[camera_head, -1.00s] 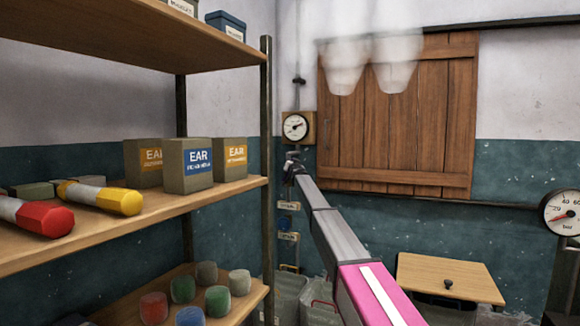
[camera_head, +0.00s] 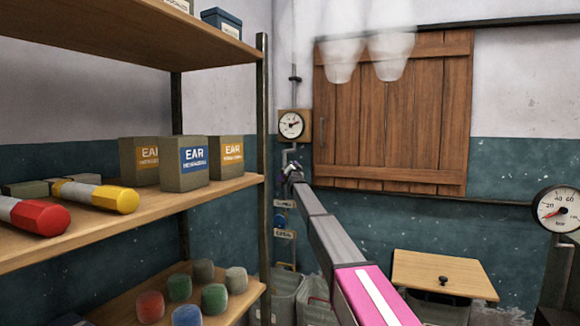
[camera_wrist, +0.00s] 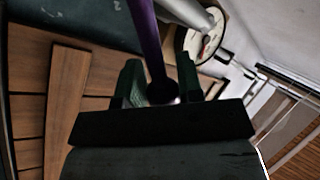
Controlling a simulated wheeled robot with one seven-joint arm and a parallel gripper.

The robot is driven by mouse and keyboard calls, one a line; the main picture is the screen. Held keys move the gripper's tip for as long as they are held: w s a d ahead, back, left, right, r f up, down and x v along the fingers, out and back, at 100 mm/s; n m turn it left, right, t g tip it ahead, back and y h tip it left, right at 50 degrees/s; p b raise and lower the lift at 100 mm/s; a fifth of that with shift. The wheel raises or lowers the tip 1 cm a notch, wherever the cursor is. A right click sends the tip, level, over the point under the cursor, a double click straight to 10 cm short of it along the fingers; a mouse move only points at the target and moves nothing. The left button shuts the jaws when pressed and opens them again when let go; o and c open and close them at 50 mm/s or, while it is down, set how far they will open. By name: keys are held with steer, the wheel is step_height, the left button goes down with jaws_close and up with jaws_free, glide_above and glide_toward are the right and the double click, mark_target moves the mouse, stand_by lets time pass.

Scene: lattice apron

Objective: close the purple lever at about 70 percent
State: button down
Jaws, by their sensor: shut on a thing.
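The purple lever (camera_wrist: 146,45) shows in the wrist view as a long bar running from the top edge down between the fingers of my gripper (camera_wrist: 160,82). My gripper is shut on it, with a dark finger on each side. In the head view my gripper (camera_head: 292,175) is small and far off at the end of my arm, below a wall gauge, with a bit of purple at its tip. The lever's angle and its pivot are hard to make out there.
A round gauge (camera_head: 291,125) hangs on the back wall just above my gripper. A wooden shutter (camera_head: 395,115) is right of it. A shelf (camera_head: 130,222) with boxes and cylinders stands at the left. A small wooden table (camera_head: 443,275) and another gauge (camera_head: 557,208) are at the right.

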step_height(320, 180, down, 7)
steer(key=s+d+m+t+h, duration=0.1)
steer(key=d+m+t+h, duration=0.1)
steer(key=m+h, duration=0.7)
steer(key=shift+d+m, duration=0.3)
steer(key=shift+m, duration=2.1)
steer(key=c, duration=0.8)
jaws_free()
steer(key=v, duration=1)
steer(key=shift+s+f, duration=0.25)
steer(key=shift+f, duration=0.05)
